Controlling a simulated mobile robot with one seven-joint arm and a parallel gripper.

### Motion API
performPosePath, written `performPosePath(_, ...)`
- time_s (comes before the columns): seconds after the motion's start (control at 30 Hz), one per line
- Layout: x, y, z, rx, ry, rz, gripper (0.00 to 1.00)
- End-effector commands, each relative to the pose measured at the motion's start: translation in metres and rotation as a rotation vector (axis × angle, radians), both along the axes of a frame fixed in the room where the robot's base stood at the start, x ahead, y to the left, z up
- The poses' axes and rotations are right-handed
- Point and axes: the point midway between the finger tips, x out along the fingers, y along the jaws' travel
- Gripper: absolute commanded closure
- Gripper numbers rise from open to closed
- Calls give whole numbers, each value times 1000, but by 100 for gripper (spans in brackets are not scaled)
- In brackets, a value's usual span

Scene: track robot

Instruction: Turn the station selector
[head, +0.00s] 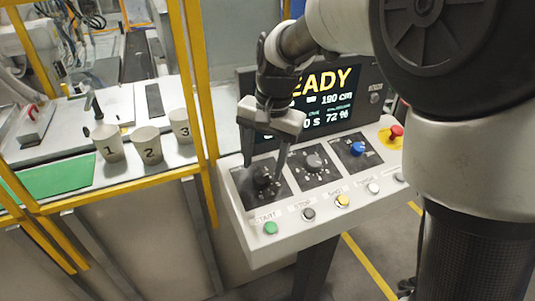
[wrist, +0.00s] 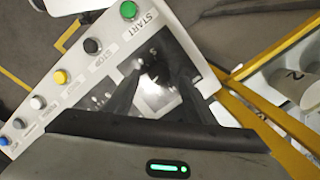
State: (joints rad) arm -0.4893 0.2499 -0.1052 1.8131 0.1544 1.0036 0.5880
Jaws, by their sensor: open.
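The control panel (head: 300,215) carries three rotary knobs in a row on dark square plates. The left knob (head: 263,177) is black, the middle knob (head: 314,162) is grey and the right knob (head: 357,148) is blue. Their small labels are too blurred to tell which is named the station selector. My gripper (head: 264,167) points down over the left knob, with its open fingers on either side of it. Whether they touch the knob I cannot tell. In the wrist view my gripper (wrist: 155,76) spans the dark plate beside START, and the knob is hard to make out.
A green START button (head: 270,228), a STOP button (head: 308,214) and a yellow button (head: 343,201) line the panel's front. A red emergency button (head: 396,132) stands at right. A display (head: 325,100) rises behind. A yellow frame post (head: 198,80) and numbered cups (head: 148,145) are left.

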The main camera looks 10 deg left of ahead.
Motion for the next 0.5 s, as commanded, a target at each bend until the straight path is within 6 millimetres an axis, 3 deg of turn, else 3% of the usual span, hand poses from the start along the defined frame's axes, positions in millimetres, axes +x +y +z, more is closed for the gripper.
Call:
performPosePath(0.2, 1, 3, -27, -1, 1, -1, 50)
performPosePath(0.5, 1, 4, -32, 1, 0, -1, 50)
